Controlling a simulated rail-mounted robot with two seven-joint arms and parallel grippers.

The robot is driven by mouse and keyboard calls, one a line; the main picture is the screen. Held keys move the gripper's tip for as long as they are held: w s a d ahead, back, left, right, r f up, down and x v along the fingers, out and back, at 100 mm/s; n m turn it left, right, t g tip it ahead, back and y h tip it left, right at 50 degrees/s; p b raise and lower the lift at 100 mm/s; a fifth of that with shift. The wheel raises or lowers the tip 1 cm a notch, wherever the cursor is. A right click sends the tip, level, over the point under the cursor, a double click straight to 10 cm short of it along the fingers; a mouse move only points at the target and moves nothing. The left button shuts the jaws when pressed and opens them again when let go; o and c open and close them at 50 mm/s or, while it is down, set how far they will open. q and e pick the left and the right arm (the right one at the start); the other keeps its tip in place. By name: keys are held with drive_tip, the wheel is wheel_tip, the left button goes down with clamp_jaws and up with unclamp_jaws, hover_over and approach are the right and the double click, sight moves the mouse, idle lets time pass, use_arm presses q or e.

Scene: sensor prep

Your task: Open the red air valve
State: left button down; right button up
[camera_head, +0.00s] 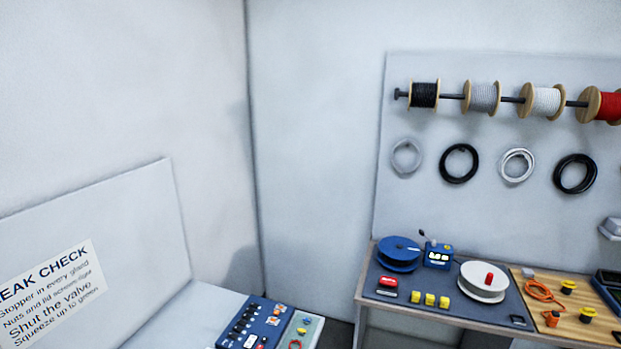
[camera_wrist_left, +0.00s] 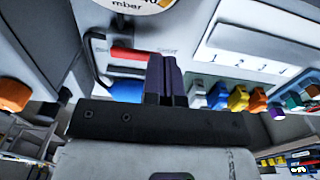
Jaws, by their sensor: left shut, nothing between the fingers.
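In the left wrist view a red bar-shaped handle (camera_wrist_left: 132,54), which looks like the air valve's lever, lies crosswise on a pale panel. Small labels beside it are too blurred to read. Its right end meets or passes behind the dark fingers of my left gripper (camera_wrist_left: 164,62); I cannot tell whether they touch. The fingers are shut together with nothing between them. A blue rounded part (camera_wrist_left: 126,91) shows below the handle, partly hidden by my gripper. A round gauge (camera_wrist_left: 136,5) marked mbar is cut off at the top. Neither gripper shows in the head view.
Colored fittings (camera_wrist_left: 237,99) stand right of my left gripper, under a white hook board (camera_wrist_left: 255,40). The head view shows a leak-check sign (camera_head: 48,298), a blue panel (camera_head: 252,325), a bench with a grey mat (camera_head: 455,304), and wire spools (camera_head: 482,97).

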use_arm(q)
drive_tip(key=shift+f+b, duration=0.35)
drive_tip(key=shift+f, duration=0.15)
idle(0.3)
drive_tip(key=shift+f+b, duration=0.45)
drive_tip(key=shift+f, duration=0.2)
drive_tip(key=shift+d, duration=0.2)
idle(0.6)
drive_tip(key=shift+s+d+p, duration=0.1)
drive_tip(key=shift+d+p, duration=0.25)
drive_tip(key=shift+d, duration=0.1)
drive_tip(key=shift+d, duration=0.1)
drive_tip(key=shift+d, duration=0.1)
drive_tip(key=shift+s+d+p, duration=0.2)
drive_tip(key=shift+d+p, duration=0.1)
drive_tip(key=shift+p, duration=0.1)
drive_tip(key=shift+d, duration=0.1)
idle(0.5)
